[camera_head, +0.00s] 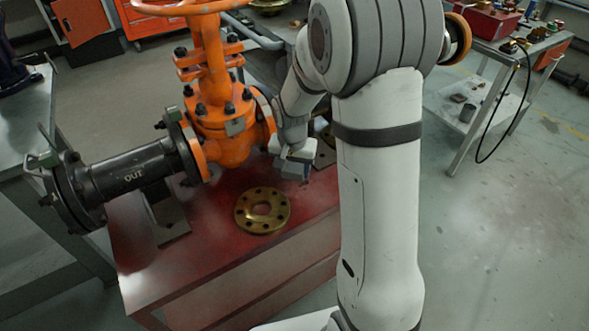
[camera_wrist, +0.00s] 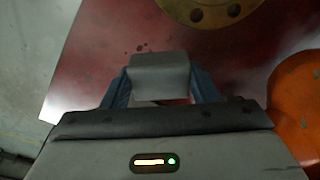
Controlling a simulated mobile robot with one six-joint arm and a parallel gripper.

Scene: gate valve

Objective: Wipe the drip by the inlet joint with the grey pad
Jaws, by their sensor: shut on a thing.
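The grey pad (camera_wrist: 160,72) is between the blue fingers of my gripper (camera_wrist: 160,86), which is shut on it. In the head view my gripper (camera_head: 293,168) is low over the red bench top, right of the orange gate valve (camera_head: 222,135). Small dark spots (camera_wrist: 140,48) lie on the red surface just beyond the pad in the wrist view; they look like the drip. I cannot tell whether the pad touches the surface. The pipe on the left is marked OUT. The inlet joint on the right is mostly hidden behind my arm.
A brass flange ring (camera_head: 263,210) lies flat on the red bench top (camera_head: 225,255), left of my gripper; it also shows in the wrist view (camera_wrist: 207,10). The black outlet pipe (camera_head: 130,172) extends left. The valve body (camera_wrist: 297,100) is close at the wrist view's right.

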